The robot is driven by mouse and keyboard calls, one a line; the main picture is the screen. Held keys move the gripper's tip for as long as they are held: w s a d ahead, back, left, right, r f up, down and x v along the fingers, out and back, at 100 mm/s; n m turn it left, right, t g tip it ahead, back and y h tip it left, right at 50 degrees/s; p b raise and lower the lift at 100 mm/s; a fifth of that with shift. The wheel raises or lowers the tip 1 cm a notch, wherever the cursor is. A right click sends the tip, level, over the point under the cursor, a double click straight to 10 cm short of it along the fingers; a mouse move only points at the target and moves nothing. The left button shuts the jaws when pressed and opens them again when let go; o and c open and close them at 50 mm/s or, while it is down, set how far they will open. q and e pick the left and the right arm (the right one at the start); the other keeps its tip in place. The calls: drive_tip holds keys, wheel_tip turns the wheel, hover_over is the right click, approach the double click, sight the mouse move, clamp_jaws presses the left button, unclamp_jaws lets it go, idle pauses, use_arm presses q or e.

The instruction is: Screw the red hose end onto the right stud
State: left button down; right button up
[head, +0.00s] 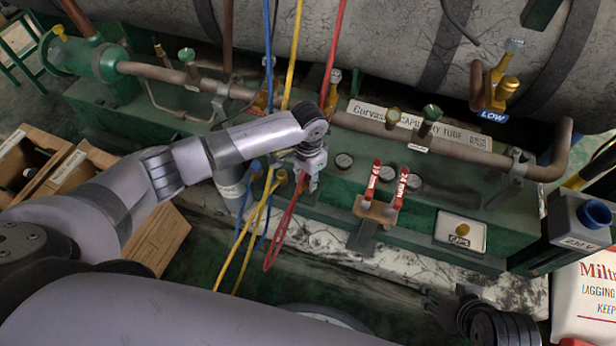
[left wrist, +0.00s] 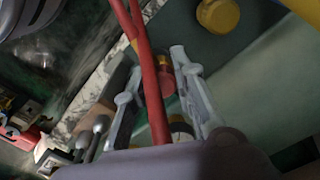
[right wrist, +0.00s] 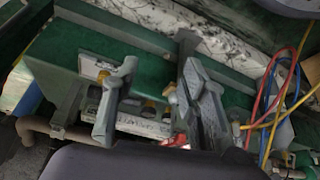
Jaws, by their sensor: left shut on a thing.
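The red hose (head: 336,42) comes down from the top of the head view, and a loop of it hangs below my left gripper (head: 312,175). In the left wrist view, my left gripper (left wrist: 160,62) is shut on the red hose end (left wrist: 166,78), with a brass part just above it. In the head view the gripper is over the front of the green bench and hides the hose end. I cannot tell which fitting is the right stud. My right gripper (right wrist: 152,75) is open and empty; brass knobs show beyond its fingers in the right wrist view.
Blue (head: 267,50) and yellow (head: 294,60) hoses hang left of the red one. Two red-handled valves (head: 372,182) stand right of the gripper. A copper pipe (head: 460,152) runs along the bench. A 230 V box (head: 580,228) stands at the right.

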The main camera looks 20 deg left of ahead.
drive_tip(key=shift+s, duration=0.15)
use_arm(q)
drive_tip(key=shift+p, duration=0.55)
use_arm(e)
drive_tip(key=shift+s+d+r+g, duration=0.15)
drive_tip(key=shift+s+g, duration=0.1)
drive_tip(key=shift+s, duration=0.25)
drive_tip(key=shift+s+d+g, duration=0.15)
drive_tip(key=shift+s+g, duration=0.1)
drive_tip(key=shift+s, duration=0.2)
drive_tip(key=shift+r, duration=0.1)
use_arm(q)
drive_tip(key=shift+p, duration=0.5)
use_arm(e)
drive_tip(key=shift+r, duration=0.4)
use_arm(q)
drive_tip(key=shift+f+b, duration=0.45)
drive_tip(key=shift+f, duration=0.55)
use_arm(e)
drive_tip(key=shift+f, duration=0.45)
